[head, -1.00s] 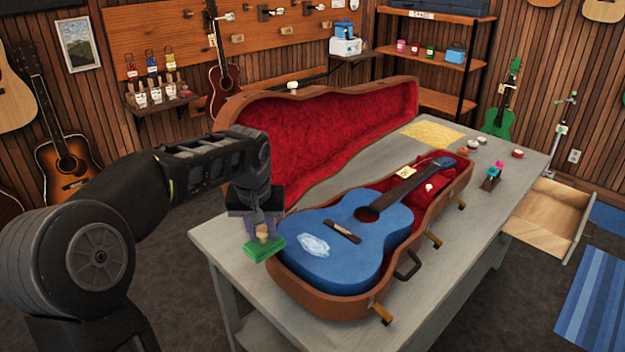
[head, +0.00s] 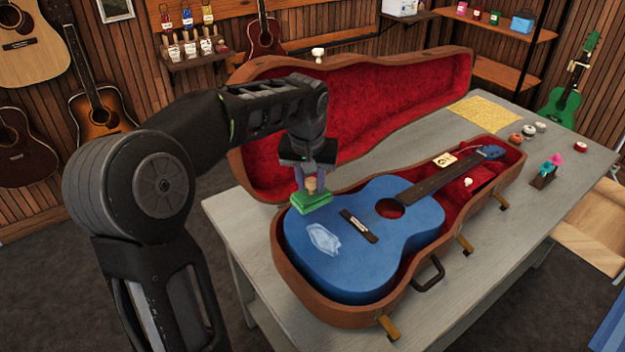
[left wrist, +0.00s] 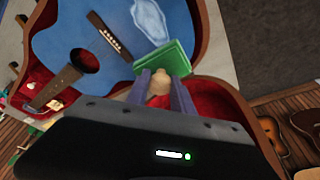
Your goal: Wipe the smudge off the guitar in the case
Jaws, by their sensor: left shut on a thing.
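A blue guitar (head: 350,268) lies face up in an open brown case (head: 295,292) with red lining. A pale whitish smudge (head: 324,239) is on its body, left of the bridge; it also shows in the left wrist view (left wrist: 150,20). My left gripper (head: 313,183) is shut on the wooden knob of a green pad (head: 311,203). The pad is over the guitar's upper left edge, behind the smudge and apart from it in the picture. Whether it touches the guitar, I cannot tell. The pad also shows in the left wrist view (left wrist: 168,58). My right gripper is not in view.
The case stands on a grey table (head: 232,217) with its lid (head: 380,115) raised at the back. A yellow cloth (head: 484,112), several small tins and a small holder (head: 543,178) are at the right. The table's front right is clear.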

